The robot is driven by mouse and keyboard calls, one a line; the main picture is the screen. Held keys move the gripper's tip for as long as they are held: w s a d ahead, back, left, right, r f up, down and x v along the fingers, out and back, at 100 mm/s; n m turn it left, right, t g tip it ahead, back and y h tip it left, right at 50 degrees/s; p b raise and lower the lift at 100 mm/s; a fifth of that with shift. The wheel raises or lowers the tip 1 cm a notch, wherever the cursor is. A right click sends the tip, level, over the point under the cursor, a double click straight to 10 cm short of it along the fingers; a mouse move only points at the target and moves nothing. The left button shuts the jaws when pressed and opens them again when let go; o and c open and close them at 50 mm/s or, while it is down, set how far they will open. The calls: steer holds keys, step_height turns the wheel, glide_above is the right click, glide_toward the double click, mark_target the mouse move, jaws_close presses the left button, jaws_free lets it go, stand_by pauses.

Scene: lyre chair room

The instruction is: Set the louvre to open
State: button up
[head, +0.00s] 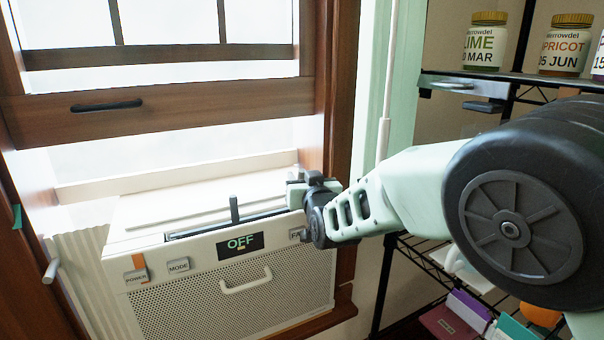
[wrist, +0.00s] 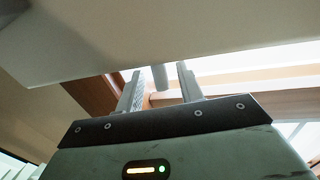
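A cream window air conditioner (head: 215,255) sits in the wooden window frame. No louvre position label is readable.
The front has a POWER button (head: 136,277), a MODE button (head: 178,266), a display (head: 240,245) reading OFF and a white handle (head: 246,281). The raised window sash (head: 180,100) is above. A wire shelf with jars (head: 486,42) stands at right.

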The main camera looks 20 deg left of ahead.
steer(key=shift+w+a, duration=0.5)
steer(key=shift+w, duration=0.05)
jaws_close()
steer(key=shift+r, duration=0.1)
